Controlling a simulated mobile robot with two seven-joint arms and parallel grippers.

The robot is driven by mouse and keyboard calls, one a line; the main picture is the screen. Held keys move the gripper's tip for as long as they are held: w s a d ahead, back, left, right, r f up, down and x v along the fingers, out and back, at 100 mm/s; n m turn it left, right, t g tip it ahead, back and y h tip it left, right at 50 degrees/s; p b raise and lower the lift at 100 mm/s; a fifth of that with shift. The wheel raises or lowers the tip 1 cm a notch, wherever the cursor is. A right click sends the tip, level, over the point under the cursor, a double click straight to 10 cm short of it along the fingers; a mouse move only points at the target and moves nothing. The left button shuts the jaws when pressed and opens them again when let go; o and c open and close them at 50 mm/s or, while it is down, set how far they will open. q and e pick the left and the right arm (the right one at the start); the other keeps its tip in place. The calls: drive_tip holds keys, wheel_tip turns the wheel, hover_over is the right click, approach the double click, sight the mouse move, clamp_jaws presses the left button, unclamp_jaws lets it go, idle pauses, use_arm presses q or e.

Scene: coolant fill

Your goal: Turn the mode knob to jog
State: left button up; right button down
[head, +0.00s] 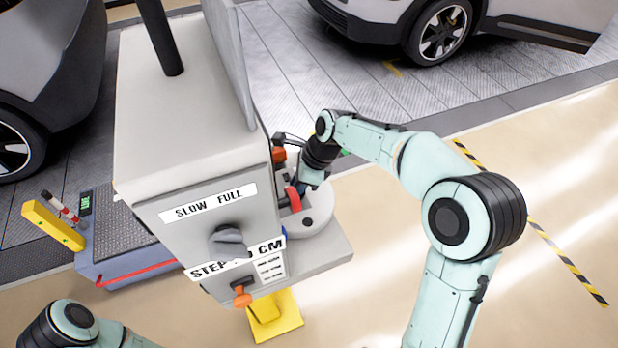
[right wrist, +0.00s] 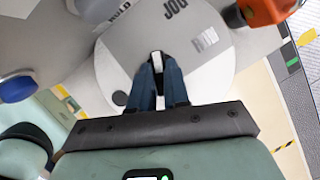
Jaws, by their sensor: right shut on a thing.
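The mode dial (right wrist: 130,75) is a pale round plate in the right wrist view, marked HOLD at upper left, JOG at top and RUN at upper right. My right gripper (right wrist: 158,68) is shut at its middle, its two blue fingers on the mode knob (right wrist: 157,57). Only a small white and dark piece of the knob shows between the fingertips, so I cannot tell exactly which mark it points to. In the head view my right arm reaches the side of the grey control cabinet (head: 150,130), with the gripper partly hidden there. My left gripper is out of view.
The cabinet front has a SLOW FULL knob (head: 228,240), a STEP label and an orange lever (head: 241,297). Beside the dial are an orange part (right wrist: 265,10) and a blue button (right wrist: 17,86). A yellow foot (head: 275,315) stands below.

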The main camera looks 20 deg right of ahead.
sight(317, 204)
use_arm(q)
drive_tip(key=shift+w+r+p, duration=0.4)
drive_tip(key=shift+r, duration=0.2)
use_arm(e)
drive_tip(key=shift+s+m+t+h, duration=0.1)
drive_tip(key=shift+m+t+h, duration=0.45)
drive_tip(key=shift+m, duration=1.35)
drive_tip(key=c, duration=1.1)
unclamp_jaws()
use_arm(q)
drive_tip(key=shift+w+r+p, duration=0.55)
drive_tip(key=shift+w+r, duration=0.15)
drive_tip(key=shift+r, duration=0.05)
use_arm(e)
drive_tip(key=v, duration=1.3)
drive_tip(key=shift+s, duration=0.2)
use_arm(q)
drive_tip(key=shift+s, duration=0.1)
use_arm(e)
drive_tip(key=shift+d, duration=0.1)
